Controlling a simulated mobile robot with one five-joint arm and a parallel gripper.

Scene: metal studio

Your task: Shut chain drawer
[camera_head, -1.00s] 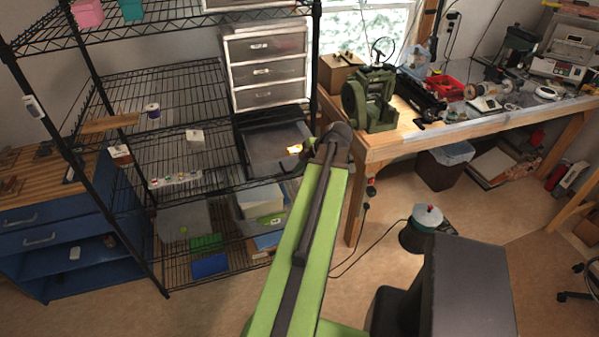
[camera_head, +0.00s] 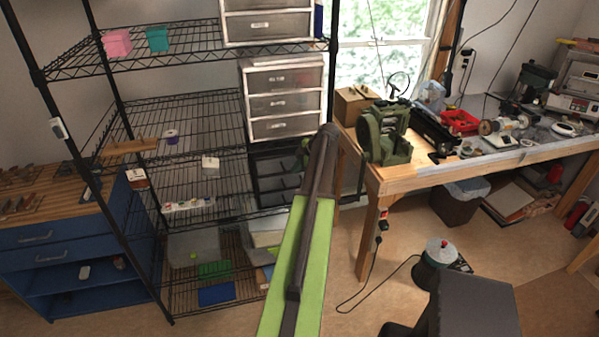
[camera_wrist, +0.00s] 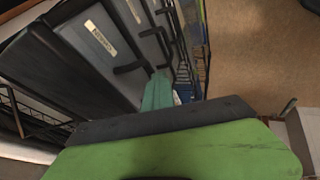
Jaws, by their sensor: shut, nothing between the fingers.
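A dark drawer unit (camera_head: 275,182) stands on the wire shelf, below a white-framed drawer unit. In the wrist view, grey drawer fronts (camera_wrist: 97,55) with small pale labels and dark handles fill the upper left. In the head view my arm partly hides the unit's right side.
The black wire rack (camera_head: 150,150) holds the white-framed drawers (camera_head: 284,103) and small boxes. A wooden workbench (camera_head: 420,175) with tools stands to the right. A blue cabinet (camera_head: 70,255) is at the left.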

